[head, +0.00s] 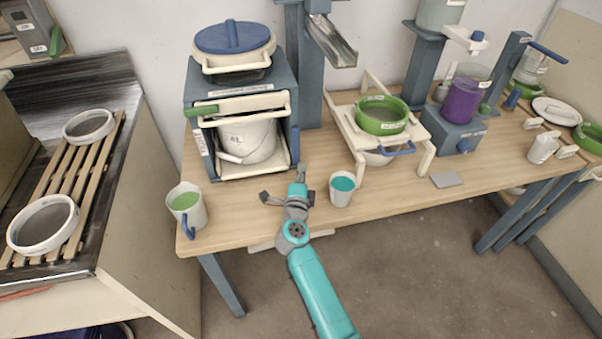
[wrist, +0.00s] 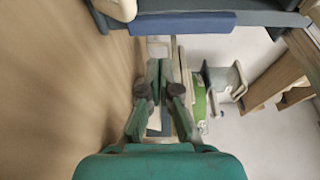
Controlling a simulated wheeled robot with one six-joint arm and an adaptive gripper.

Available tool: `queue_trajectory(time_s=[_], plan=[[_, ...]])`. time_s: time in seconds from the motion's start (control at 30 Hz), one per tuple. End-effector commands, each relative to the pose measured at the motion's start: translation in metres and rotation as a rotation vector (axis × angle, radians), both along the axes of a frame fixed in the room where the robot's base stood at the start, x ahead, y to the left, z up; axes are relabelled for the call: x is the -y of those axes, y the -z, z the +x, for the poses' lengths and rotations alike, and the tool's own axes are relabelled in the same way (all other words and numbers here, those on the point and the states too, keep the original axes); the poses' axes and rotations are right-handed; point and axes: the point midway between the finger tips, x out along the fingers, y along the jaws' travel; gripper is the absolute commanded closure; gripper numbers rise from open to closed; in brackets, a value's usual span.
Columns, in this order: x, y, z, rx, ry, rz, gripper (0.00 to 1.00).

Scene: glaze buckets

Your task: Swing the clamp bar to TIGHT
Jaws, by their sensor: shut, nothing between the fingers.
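A blue-grey stand (head: 190,82) holds a white bucket (head: 247,143) inside it. A cream bar with a green grip (head: 201,111) lies across the stand's front, above the bucket. A blue upright grip (head: 295,146) is at the stand's right front. I cannot tell for sure which is the clamp bar, and no TIGHT mark is readable. My gripper (head: 302,164) is shut and empty, just below and right of the blue grip. In the wrist view a blue bar (wrist: 187,23) crosses ahead of my gripper (wrist: 165,64); a gap seems to remain between them.
A mug of green glaze (head: 187,206) stands left of my gripper, and a cup of teal glaze (head: 342,188) close to its right. A green sieve (head: 381,115) sits on a cream rack further right. The table's front edge runs beneath my arm.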

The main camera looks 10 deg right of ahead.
Motion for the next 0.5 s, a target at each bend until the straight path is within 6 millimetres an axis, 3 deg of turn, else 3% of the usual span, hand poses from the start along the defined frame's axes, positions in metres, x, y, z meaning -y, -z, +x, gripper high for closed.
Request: queue_trajectory(time_s=[0.2,0.5], plan=[[0.014,-0.001,0.036,0.000,0.002,0.000,1.00],[0.022,0.000,0.061,0.000,0.001,0.000,1.00]])
